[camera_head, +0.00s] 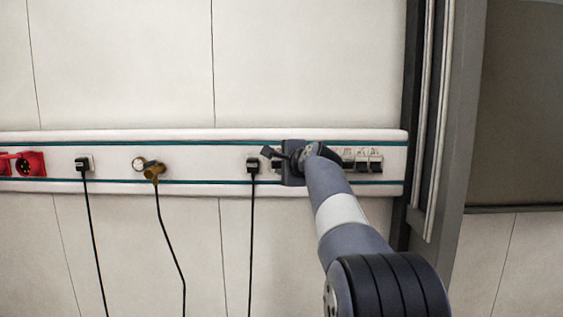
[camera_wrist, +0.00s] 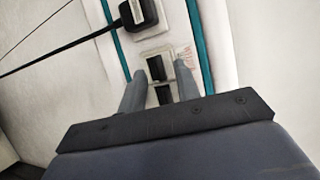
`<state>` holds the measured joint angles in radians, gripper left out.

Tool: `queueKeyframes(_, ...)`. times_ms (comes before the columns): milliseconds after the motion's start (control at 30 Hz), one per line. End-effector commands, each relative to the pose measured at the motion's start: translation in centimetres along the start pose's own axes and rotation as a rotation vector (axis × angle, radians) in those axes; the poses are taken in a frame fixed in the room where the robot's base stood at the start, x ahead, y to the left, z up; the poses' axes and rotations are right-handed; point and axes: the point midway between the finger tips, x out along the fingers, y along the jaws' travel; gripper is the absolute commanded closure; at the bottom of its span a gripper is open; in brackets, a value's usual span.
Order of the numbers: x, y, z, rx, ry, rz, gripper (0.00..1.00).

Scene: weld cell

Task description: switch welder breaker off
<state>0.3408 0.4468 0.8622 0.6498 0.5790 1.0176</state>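In the wrist view, a black breaker switch (camera_wrist: 157,68) in a pale frame sits on the wall rail between the two grey fingers of my gripper (camera_wrist: 159,72). A second black switch (camera_wrist: 163,94) is just below it, also between the fingers. The fingers are apart, one on each side, and I cannot tell whether they touch anything. A small label (camera_wrist: 184,52) beside the switch is too blurred to read, so I cannot tell which breaker is the welder's. In the head view my gripper (camera_head: 275,154) is at the rail and hides part of the breaker row (camera_head: 362,161).
The white rail (camera_head: 225,136) with teal stripes runs along the wall. A black plug (camera_head: 252,164) with a hanging cable is just left of my gripper. Further left are a brass-coloured connector (camera_head: 153,170), another black plug (camera_head: 82,163) and red sockets (camera_head: 30,164).

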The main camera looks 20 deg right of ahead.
Motion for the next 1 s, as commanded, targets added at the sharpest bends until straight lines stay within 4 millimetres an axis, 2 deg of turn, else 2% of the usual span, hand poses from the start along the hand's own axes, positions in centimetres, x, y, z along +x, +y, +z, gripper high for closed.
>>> queueKeyframes(167, -0.01, 0.02, 0.00, 0.000, 0.000, 0.000, 0.70)
queueKeyframes(533, -0.03, 0.02, -0.02, 0.000, 0.000, 0.000, 1.00)
queueKeyframes(1000, 0.01, 0.37, -0.05, -0.009, 0.001, -0.022, 1.00)
